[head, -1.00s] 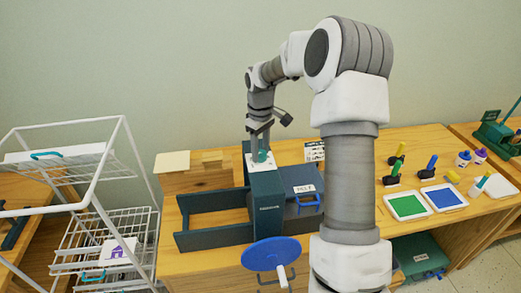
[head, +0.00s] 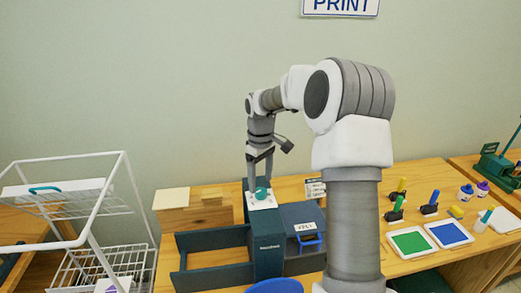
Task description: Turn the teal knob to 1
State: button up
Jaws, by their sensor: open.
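The teal knob (head: 262,193) sits on a white plate (head: 257,203) on top of a dark teal box (head: 268,245) on the wooden table. My gripper (head: 259,184) points down over the knob with its fingers apart. One finger is left of the knob and the other is near its right or far side. I cannot tell whether the fingers touch the knob. Marks on the plate are too small to read, so the knob's setting cannot be told.
A dark open frame (head: 213,279) lies left of the box. A blue-handled box (head: 303,222) stands right of it. A white wire rack (head: 105,265) is at the left. Green (head: 410,243) and blue (head: 449,233) pads and several stamps and bottles are at the right.

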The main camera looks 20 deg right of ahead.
aim_at(260, 191)
notch_tip(260, 191, up, 14)
dwell(0.3)
dwell(0.3)
jog(key=s+a+r+m+t+h+b, duration=0.15)
jog(key=s+a, duration=0.25)
jog(key=s, duration=0.4)
jog(key=s+a+r+m+t, duration=0.1)
jog(key=s+a+r, duration=0.2)
jog(key=s+a, duration=0.35)
jog(key=s+f+m+t, duration=0.1)
jog(key=s+f, duration=0.2)
jog(key=s, duration=0.4)
jog(key=s+f+m+t+y, duration=0.1)
jog(key=s+f, duration=0.3)
jog(key=s, duration=0.4)
jog(key=shift+s+a+m+t, duration=0.3)
jog(key=shift+a+m+t, duration=0.05)
jog(key=shift+m+t, duration=0.2)
jog(key=shift+y, duration=0.25)
